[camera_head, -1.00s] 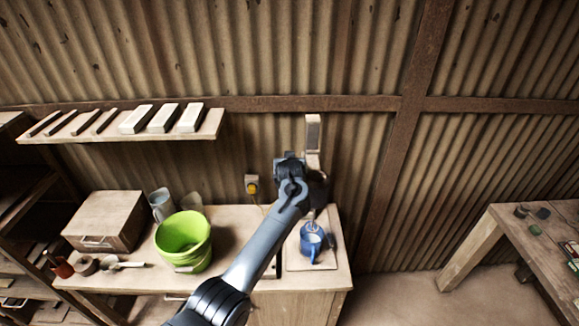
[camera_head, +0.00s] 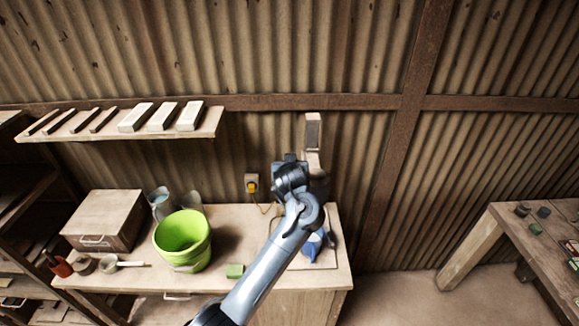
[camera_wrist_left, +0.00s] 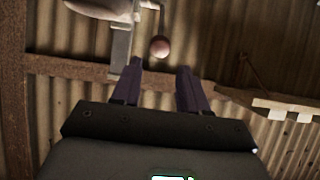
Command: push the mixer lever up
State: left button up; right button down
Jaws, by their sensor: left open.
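The mixer (camera_head: 313,133) stands at the back of the bench against the wall, and my left arm hides much of it in the head view. In the left wrist view, part of the mixer (camera_wrist_left: 119,45) shows at the top. Its lever ends in a round reddish knob (camera_wrist_left: 160,46). My left gripper (camera_wrist_left: 159,73) is open and empty, with its two fingers pointing toward the knob. The knob appears just beyond the fingertips, in line with the gap between them; I cannot tell whether they touch. My right gripper is in neither view.
A blue mug (camera_head: 311,247) sits under the mixer, partly behind my arm. A green bucket (camera_head: 183,240), a green block (camera_head: 235,271) and a wooden box (camera_head: 103,218) stand on the bench to the left. A shelf (camera_head: 60,134) with bars hangs on the wall.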

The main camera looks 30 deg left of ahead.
pick_arm(q)
jog(key=shift+c, duration=0.4)
